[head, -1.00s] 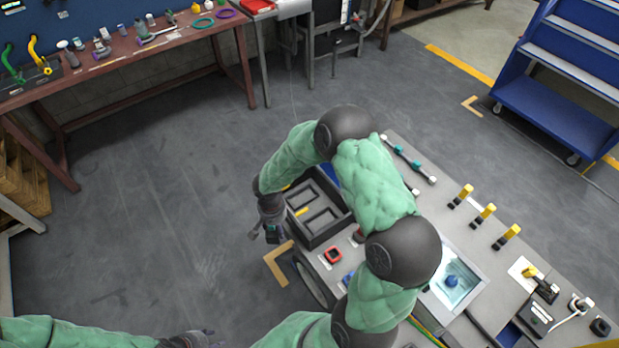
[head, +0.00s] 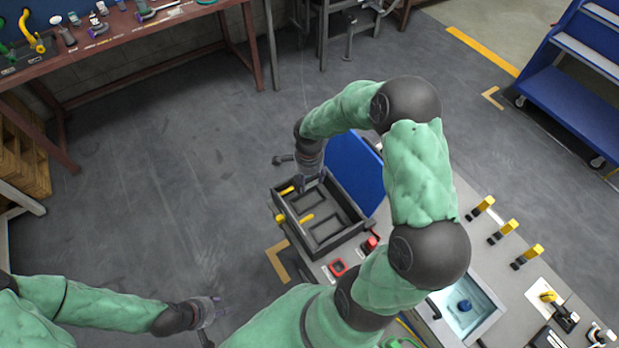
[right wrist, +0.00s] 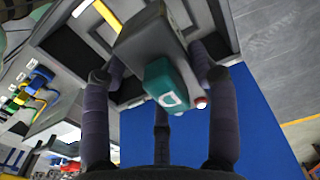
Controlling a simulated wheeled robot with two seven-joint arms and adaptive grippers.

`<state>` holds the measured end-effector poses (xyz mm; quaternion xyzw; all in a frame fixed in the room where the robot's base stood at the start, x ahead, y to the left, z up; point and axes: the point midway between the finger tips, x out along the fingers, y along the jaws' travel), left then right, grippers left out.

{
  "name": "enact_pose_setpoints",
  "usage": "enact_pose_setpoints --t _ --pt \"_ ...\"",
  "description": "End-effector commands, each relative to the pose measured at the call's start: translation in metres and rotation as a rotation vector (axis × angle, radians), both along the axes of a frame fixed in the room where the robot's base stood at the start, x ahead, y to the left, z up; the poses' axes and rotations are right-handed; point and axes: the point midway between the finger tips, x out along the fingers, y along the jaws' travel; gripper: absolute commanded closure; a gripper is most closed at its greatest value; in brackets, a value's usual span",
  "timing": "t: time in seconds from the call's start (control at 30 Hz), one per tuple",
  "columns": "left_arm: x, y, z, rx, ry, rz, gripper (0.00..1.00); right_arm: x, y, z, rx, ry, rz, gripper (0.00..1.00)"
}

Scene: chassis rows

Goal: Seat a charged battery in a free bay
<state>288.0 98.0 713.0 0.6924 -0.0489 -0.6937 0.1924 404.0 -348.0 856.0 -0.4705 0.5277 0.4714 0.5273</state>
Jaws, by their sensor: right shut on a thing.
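A dark open chassis box (head: 368,228) with recessed bays stands at the left end of the grey bench. My right gripper (head: 312,180) is over its far-left corner. In the right wrist view it is shut on a dark grey battery (right wrist: 150,38) with a teal end (right wrist: 166,84). The battery is over the box's recessed bays; I cannot tell whether it touches a bay. Yellow bars (head: 306,218) show in and at the box, one of them also in the right wrist view (right wrist: 106,14). My left gripper (head: 212,312) is far from the box, over the floor; its opening is unclear.
A red square part (head: 338,267) and a red button (head: 370,243) are near the box. A blue panel (head: 356,165) stands behind it. Several yellow-topped posts (head: 502,232) and a lit basin (head: 464,308) are further right. The floor left is clear.

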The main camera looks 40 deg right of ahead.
Motion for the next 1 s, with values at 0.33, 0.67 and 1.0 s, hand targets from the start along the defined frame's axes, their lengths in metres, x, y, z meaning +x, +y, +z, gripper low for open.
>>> enact_pose_setpoints --t 0.33,0.67,1.0 --pt "0.0 0.0 -0.05 0.0 0.001 0.001 0.6 0.001 0.0 -0.049 -0.001 -0.003 0.002 0.99" --pt "0.0 0.0 -0.061 0.0 0.0 0.0 0.6 0.001 0.0 -0.061 -0.001 -0.003 0.002 0.99" --pt "0.0 0.0 -0.073 0.0 0.0 0.0 0.6 0.001 -0.001 -0.082 -0.001 -0.003 0.001 0.99"
